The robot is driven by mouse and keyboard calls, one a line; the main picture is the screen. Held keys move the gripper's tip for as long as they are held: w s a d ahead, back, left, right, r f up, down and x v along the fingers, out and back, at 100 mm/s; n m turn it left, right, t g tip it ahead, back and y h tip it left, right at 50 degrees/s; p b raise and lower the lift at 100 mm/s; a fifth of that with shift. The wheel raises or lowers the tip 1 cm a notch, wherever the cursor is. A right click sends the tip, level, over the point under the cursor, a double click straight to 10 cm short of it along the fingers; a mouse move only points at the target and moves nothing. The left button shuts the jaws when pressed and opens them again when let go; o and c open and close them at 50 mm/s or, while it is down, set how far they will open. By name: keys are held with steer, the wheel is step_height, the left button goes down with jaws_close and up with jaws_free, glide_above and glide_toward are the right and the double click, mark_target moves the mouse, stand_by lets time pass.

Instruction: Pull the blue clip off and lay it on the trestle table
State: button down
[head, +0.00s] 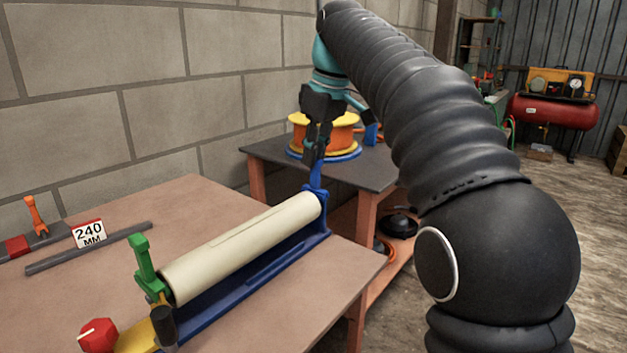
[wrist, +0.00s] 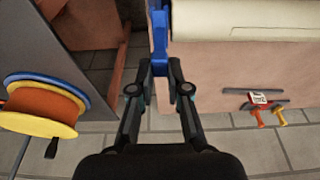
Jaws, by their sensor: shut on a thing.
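The blue clip (head: 316,178) stands upright at the far end of a cream roller (head: 240,245) that lies in a blue cradle (head: 285,262). My gripper (head: 315,155) reaches down from above and is shut on the clip's upper part. The wrist view shows the clip (wrist: 159,35) between my fingertips (wrist: 160,70), against the roller's end. I cannot tell whether the clip is still seated. The near table (head: 330,290) has a brown top and bears the roller. A dark-topped table (head: 262,150) stands behind it. I cannot tell which is the trestle table.
An orange and yellow spool (head: 325,133) stands on the dark table, close behind my gripper. A green clip (head: 145,262) is at the roller's near end. A red knob (head: 98,335), a bar and a "240 MM" sign (head: 89,233) are at the left. The block wall is behind.

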steer(key=shift+a+p+v, duration=0.2)
steer(key=shift+p+v, duration=0.6)
steer(key=shift+v, duration=0.35)
steer(key=shift+r, duration=0.3)
steer(key=shift+r, duration=0.5)
